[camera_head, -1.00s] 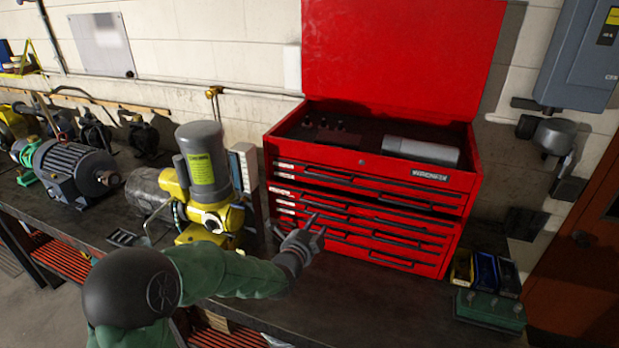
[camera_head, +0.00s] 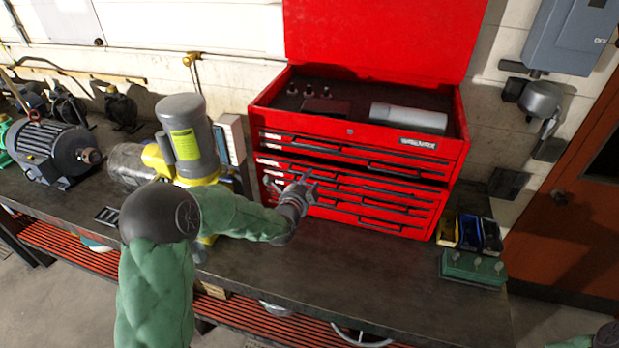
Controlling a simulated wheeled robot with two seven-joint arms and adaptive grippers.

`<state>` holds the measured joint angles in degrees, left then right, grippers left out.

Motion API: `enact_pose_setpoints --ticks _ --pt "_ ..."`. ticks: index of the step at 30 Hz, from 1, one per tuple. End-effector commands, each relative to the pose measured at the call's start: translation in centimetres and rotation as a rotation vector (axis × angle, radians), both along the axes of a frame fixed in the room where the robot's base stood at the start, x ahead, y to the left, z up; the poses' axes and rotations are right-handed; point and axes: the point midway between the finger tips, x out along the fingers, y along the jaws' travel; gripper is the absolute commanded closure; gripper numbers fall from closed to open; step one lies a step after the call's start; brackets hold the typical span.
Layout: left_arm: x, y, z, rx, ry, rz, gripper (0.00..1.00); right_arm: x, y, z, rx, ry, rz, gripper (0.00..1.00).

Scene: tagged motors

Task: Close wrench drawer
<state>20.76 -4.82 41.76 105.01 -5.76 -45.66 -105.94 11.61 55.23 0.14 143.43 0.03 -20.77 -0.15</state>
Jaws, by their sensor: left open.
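A red tool chest (camera_head: 350,150) with its lid raised stands on the dark workbench against the wall. It has several stacked drawers with long dark handles. An upper-middle drawer (camera_head: 400,178) seems to stand out slightly, with a dark gap above its front; no wrench is visible in it. My left gripper (camera_head: 305,183) is open in front of the left part of the drawer fronts, its fingers toward the chest. I cannot tell whether they touch it. The gripper hides part of the lower drawers. My right gripper is out of view; only a bit of my right arm shows at the bottom right.
A yellow and grey motor (camera_head: 190,140) stands close left of the chest, beside my left arm. A grey motor (camera_head: 55,150) is farther left. Small blue and yellow bins (camera_head: 468,233) and a green box (camera_head: 473,268) sit to the right. The bench front (camera_head: 340,275) is clear.

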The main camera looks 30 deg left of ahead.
Motion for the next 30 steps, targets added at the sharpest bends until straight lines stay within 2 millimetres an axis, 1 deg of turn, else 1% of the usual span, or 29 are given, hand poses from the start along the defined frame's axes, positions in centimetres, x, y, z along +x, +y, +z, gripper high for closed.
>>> enact_pose_setpoints --ticks 3,7,12,18,19,20,21,23,30 --pt "1.3 0.3 -0.3 0.0 0.0 0.0 0.59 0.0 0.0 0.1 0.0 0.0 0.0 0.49" --pt "2.1 0.5 -0.4 0.0 0.0 0.0 0.59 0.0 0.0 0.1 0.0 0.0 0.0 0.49" --pt "2.5 0.6 -0.5 0.0 0.0 0.0 0.59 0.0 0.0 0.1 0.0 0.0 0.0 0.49" --pt "2.5 0.6 -0.5 0.0 0.0 0.0 0.59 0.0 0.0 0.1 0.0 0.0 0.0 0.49" --pt "2.5 0.6 -0.5 0.0 0.0 0.0 0.65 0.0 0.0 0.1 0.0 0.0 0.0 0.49" --pt "2.5 0.6 -0.5 0.0 0.0 0.0 0.73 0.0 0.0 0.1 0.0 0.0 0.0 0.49" --pt "2.5 0.6 -0.5 0.0 0.0 0.0 0.85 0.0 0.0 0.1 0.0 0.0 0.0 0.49" --pt "2.5 0.6 -0.5 0.0 0.0 0.0 1.0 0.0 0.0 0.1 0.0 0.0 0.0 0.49" --pt "2.7 0.6 -0.6 0.0 0.0 0.0 1.0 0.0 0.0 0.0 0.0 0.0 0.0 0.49"
